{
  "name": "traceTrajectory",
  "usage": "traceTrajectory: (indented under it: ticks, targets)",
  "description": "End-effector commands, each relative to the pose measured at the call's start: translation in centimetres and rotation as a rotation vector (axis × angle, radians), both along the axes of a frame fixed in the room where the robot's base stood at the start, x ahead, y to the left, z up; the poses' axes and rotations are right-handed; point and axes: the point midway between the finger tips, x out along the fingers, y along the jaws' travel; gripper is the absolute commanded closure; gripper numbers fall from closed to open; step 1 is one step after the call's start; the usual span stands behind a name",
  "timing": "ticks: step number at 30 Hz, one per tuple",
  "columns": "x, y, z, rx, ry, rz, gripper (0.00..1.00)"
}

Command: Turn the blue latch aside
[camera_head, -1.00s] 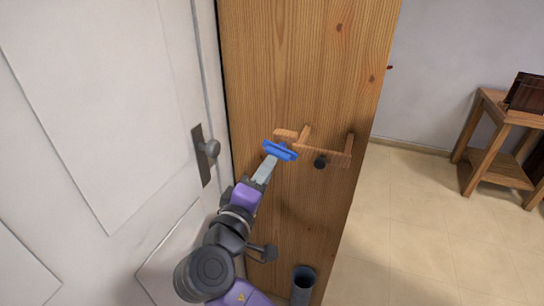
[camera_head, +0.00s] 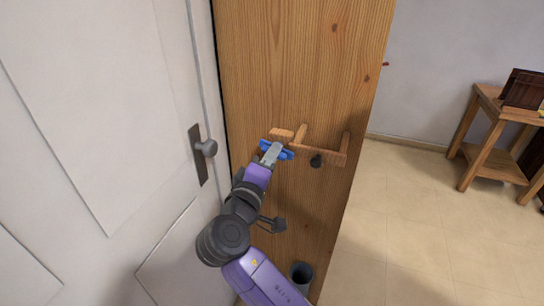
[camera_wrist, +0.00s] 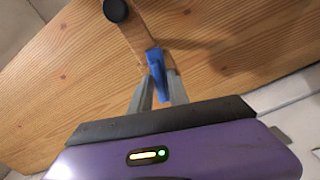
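The blue latch (camera_head: 287,154) is on the upright wooden panel, just below the left end of a wooden bar. My gripper (camera_head: 271,152) reaches up to it from below, and its fingers cover part of it. In the wrist view, the blue latch (camera_wrist: 156,72) stands between the two fingertips of my gripper (camera_wrist: 160,80). The fingers are spread, one on each side of the latch. The left finger lies very close to it; whether either finger touches is hard to tell.
A white door with a grey knob (camera_head: 206,148) is close on the left. A dark cylinder (camera_head: 302,275) is low on the panel. Open floor lies right.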

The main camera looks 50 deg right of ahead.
Motion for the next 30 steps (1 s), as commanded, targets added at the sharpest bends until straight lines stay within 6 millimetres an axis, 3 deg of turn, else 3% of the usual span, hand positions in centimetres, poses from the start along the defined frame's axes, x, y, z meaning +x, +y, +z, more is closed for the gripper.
traceTrajectory:
  ticks: [14, 30]
  targets:
    - [0.01, 0.11, -0.46, 0.035, -0.095, 0.001, 1.00]
    - [0.06, 0.17, -0.77, 0.199, -0.543, 0.003, 1.00]
